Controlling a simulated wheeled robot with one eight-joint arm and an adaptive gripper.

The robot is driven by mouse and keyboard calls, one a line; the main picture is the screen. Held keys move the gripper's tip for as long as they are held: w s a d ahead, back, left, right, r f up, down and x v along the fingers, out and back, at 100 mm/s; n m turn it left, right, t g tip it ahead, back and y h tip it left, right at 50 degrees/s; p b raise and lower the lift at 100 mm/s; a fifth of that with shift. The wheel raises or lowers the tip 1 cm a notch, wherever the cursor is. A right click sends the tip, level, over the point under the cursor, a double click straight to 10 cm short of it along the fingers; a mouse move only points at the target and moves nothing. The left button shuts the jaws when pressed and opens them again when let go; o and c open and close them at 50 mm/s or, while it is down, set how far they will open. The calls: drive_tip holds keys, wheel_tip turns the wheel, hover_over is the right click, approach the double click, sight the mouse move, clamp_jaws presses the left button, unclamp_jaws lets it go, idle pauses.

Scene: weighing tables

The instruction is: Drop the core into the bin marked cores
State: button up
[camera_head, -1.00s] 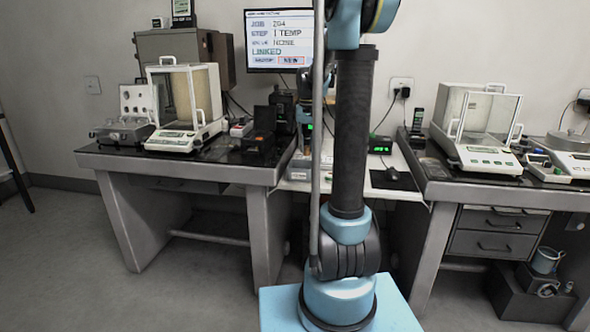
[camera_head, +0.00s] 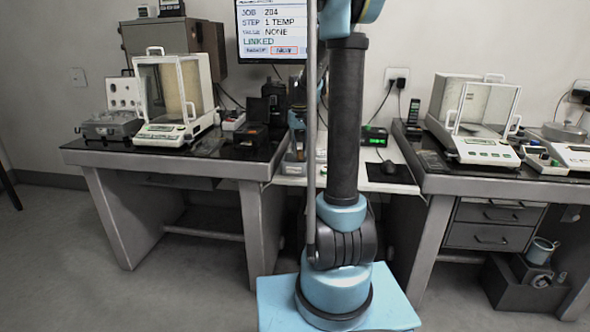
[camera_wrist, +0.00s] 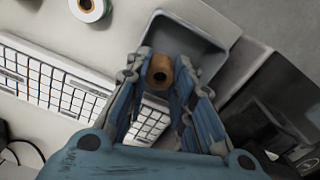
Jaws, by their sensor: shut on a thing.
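The core, a short brown cardboard tube (camera_wrist: 161,71), shows in the wrist view with its open end facing the camera. My gripper (camera_wrist: 158,82) is shut on it, with a finger on each side. A grey open bin (camera_wrist: 221,27) lies just beyond the core, and the core overlaps its near left part in the picture. No marking on the bin can be read. I cannot tell the core's height above it.
A white keyboard (camera_wrist: 50,82) lies left of the bin, with a white tape roll (camera_wrist: 90,8) above it. The middle table (camera_head: 375,202) stands between two dark-topped tables with balances (camera_head: 175,98) (camera_head: 474,118). A monitor (camera_head: 272,30) stands behind.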

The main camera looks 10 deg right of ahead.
drive_tip(key=shift+f, duration=0.1)
drive_tip(key=o, duration=0.8)
wheel_tip(320, 180, up, 12)
drive_tip(key=shift+f, duration=0.1)
idle(0.4)
drive_tip(key=s+f+t, duration=0.1)
drive_tip(key=s+f, duration=0.1)
drive_tip(key=s, duration=0.8)
drive_tip(key=s+f, duration=0.3)
drive_tip(key=s, duration=0.7)
drive_tip(key=shift+n+t, duration=0.4)
drive_tip(key=shift+t, duration=0.2)
drive_tip(key=s+f, duration=0.4)
drive_tip(key=s, duration=0.1)
drive_tip(key=s+f, duration=0.4)
drive_tip(key=s, duration=0.1)
drive_tip(key=s+f, duration=0.4)
drive_tip(key=s, duration=0.1)
drive_tip(key=shift+f, duration=0.4)
